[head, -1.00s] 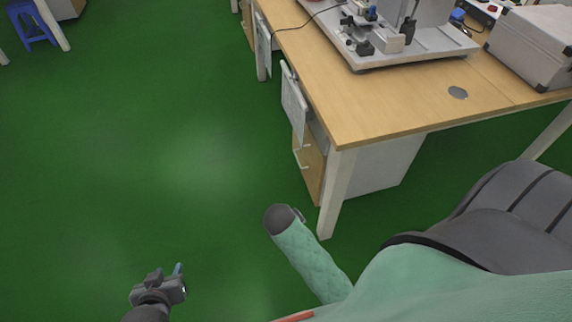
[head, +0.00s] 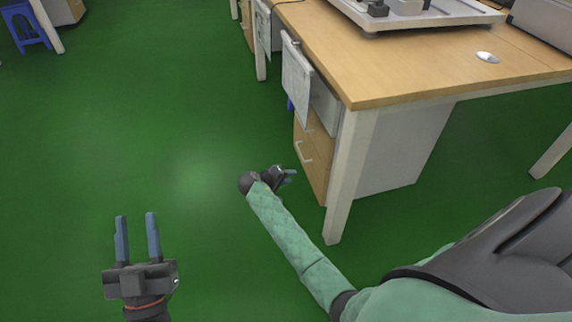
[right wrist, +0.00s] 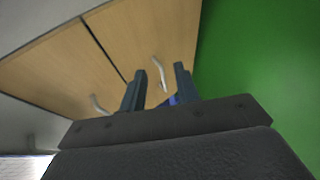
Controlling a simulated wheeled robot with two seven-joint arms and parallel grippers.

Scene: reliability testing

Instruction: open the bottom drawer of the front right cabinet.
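The front right cabinet stands under the wooden table, its grey side panel (head: 400,155) and wooden drawer fronts showing. The bottom drawer (head: 314,172) looks shut and has a pale handle (head: 304,152). In the right wrist view the bottom drawer (right wrist: 180,40) is on the floor side, its curved handle (right wrist: 160,72) appearing between my fingertips. My right gripper (head: 290,176) is open, just in front of the drawer fronts; I cannot tell whether it touches the handle. It also shows in the right wrist view (right wrist: 160,75). My left gripper (head: 137,220) is open and empty over the floor.
The tabletop (head: 420,60) overhangs the cabinet, and a white table leg (head: 347,180) stands close to the drawers. A blue stool (head: 24,28) is far left. The green floor is clear on the left.

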